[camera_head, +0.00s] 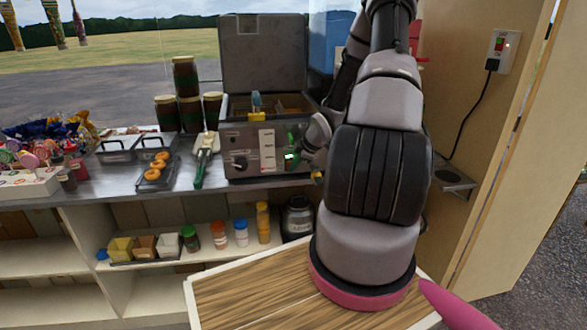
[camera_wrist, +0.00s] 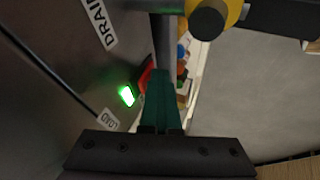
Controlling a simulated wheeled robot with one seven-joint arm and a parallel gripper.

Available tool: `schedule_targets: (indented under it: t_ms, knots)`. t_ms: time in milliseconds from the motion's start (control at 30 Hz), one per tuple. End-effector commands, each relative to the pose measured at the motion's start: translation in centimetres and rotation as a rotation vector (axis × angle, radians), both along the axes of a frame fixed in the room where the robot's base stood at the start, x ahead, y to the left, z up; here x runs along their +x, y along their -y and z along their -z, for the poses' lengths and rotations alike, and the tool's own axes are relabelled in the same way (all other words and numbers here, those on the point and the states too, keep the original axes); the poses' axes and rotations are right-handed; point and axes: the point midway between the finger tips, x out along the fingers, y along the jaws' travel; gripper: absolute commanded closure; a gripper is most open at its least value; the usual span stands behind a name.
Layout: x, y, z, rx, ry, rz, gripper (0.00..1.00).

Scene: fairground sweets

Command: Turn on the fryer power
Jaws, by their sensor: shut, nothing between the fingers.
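The fryer (camera_head: 240,150) is a grey metal box on the counter with its lid (camera_head: 265,55) raised. Its front has a dark knob (camera_head: 240,163) and a pale label. A green light (camera_head: 289,156) glows on the right part of the front. In the wrist view the green light (camera_wrist: 127,95) is lit between the DRAIN label (camera_wrist: 98,20) and the LOAD label (camera_wrist: 109,119). My gripper (camera_wrist: 161,76) has teal fingers, shut and empty, close beside the light. A red part (camera_wrist: 146,78) shows next to the fingertips; I cannot tell whether they touch it.
A wall socket (camera_head: 501,47) with a red light and plugged cord is on the right wall. Left of the fryer are tongs (camera_head: 204,155), a rack of doughnuts (camera_head: 156,173) and stacked jars (camera_head: 187,95). A yellow-and-black part (camera_wrist: 218,14) sits near my fingers.

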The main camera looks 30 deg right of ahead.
Motion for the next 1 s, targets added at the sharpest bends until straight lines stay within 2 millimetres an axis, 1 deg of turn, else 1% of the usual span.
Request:
schedule_targets:
  t_ms: [100,200,500,633,733,800,967,1000]
  knots:
    - [0.1,0.1,-0.7,-0.002,0.005,-0.001,1.00]
    - [0.1,0.0,-1.1,-0.002,0.005,-0.001,1.00]
    - [0.3,-0.1,-1.2,-0.001,0.008,-0.004,1.00]
    - [0.3,-0.2,-0.6,0.000,0.008,-0.006,1.00]
    - [0.3,-0.3,0.6,0.001,0.006,-0.005,1.00]
    - [-0.9,-0.5,0.1,-0.001,0.006,-0.005,1.00]
    - [-4.1,-1.3,-0.2,-0.003,0.004,-0.005,1.00]
    - [-4.5,-0.9,-1.0,-0.003,0.006,0.000,1.00]
